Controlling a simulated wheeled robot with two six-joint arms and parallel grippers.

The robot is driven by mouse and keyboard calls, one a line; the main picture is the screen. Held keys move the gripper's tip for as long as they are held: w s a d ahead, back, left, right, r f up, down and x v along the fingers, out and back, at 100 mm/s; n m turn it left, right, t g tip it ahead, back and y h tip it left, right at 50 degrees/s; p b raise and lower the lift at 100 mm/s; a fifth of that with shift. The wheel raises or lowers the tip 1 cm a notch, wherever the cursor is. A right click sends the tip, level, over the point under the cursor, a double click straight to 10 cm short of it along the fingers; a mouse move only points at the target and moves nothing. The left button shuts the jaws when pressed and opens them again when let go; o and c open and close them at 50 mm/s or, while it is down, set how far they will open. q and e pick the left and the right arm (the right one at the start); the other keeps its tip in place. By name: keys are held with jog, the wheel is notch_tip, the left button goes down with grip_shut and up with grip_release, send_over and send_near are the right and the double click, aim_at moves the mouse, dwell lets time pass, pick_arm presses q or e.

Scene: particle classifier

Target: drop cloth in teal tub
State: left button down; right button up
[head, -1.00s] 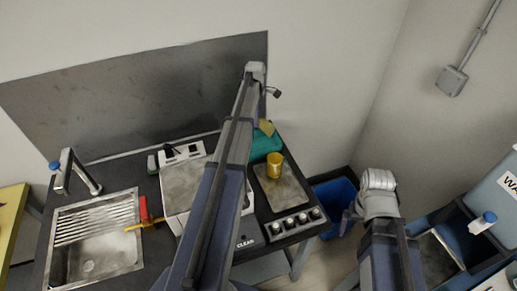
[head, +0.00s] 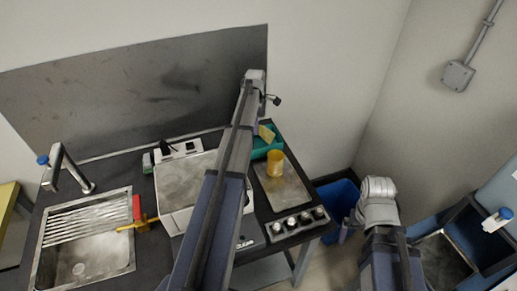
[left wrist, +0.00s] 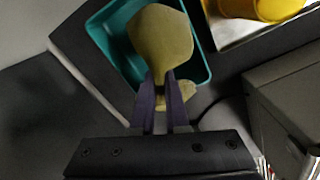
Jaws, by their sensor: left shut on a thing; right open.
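My left gripper (left wrist: 163,88) is shut on the yellow cloth (left wrist: 160,40), which sticks out beyond the fingertips in the left wrist view. The cloth shows as a small yellow patch in the head view (head: 267,134). The teal tub (left wrist: 106,40) lies below and behind the cloth in the left wrist view, and the cloth overlaps much of its inside. I cannot tell the height of the cloth over the tub. In the head view the tub (head: 274,146) is partly hidden by my left arm. My right gripper (head: 346,227) is open, low at the right, near the blue bin.
A yellow cup (head: 276,163) stands on the hot plate (head: 285,188) just in front of the tub. A white device (head: 182,182) sits left of my arm, beside the sink (head: 85,250). The wall is close behind the tub. A blue bin (head: 335,200) stands right of the counter.

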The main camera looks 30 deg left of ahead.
pick_arm(q)
jog(key=shift+f, duration=0.2)
jog(key=c, duration=0.8)
grip_release()
jog(key=shift+c, duration=0.2)
jog(key=shift+o, duration=0.4)
jog(key=o, duration=0.5)
jog(key=shift+o, duration=0.3)
jog(key=shift+o, duration=1)
notch_tip(320, 180, up, 6)
jog(key=p, duration=0.5)
jog(key=shift+f+p, duration=0.2)
jog(key=shift+p, duration=0.1)
